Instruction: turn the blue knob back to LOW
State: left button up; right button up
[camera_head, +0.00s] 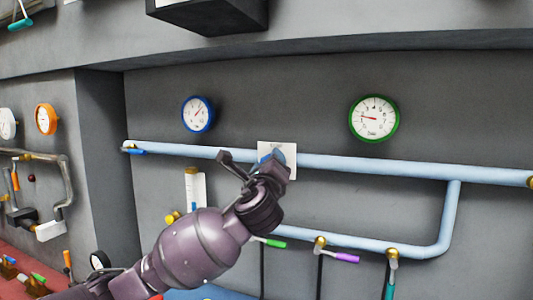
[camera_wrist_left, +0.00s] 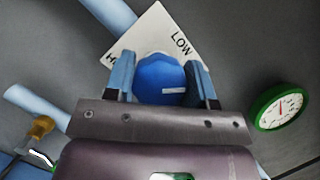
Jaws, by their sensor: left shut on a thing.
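The blue knob (camera_wrist_left: 158,76) sits in front of a white plate (camera_wrist_left: 150,32) on the blue pipe. The plate reads LOW on its right side in the left wrist view, and a partly covered word starting with H on its left. A short pale mark shows on the knob's face, nearer its right side than either word. My left gripper (camera_wrist_left: 162,84) is shut on the knob, one finger on each side. In the head view my gripper (camera_head: 262,166) largely covers the knob (camera_head: 278,154) against the plate (camera_head: 290,167). My right gripper is not in view.
A blue-rimmed gauge (camera_head: 197,114) and a green-rimmed gauge (camera_head: 374,118) hang on the grey wall above the pipe (camera_head: 360,169). Valves with purple (camera_head: 346,257) and green (camera_head: 274,243) handles are below. A dark box (camera_head: 208,15) juts out above.

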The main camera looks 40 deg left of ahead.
pick_arm(q)
jog(key=n+g+p, duration=0.1)
jog(key=n+p, duration=0.1)
jog(key=n, duration=0.1)
jog(key=n+g+y+p, duration=0.1)
jog(key=n+p, duration=0.1)
jog(key=n, duration=0.1)
jog(key=shift+n+g+p, duration=0.45)
jog(key=shift+n+g, duration=0.05)
jog(key=shift+f+n+p, duration=0.1)
jog(key=shift+n+p, duration=0.3)
jog(key=shift+n, duration=0.2)
jog(key=shift+n+g+p, duration=0.3)
jog(key=shift+n, duration=0.1)
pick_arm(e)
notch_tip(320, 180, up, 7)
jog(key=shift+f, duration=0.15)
pick_arm(q)
jog(key=shift+f, duration=0.1)
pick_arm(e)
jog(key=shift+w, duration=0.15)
pick_arm(q)
jog(key=o, duration=0.9)
jog(key=shift+o, duration=0.2)
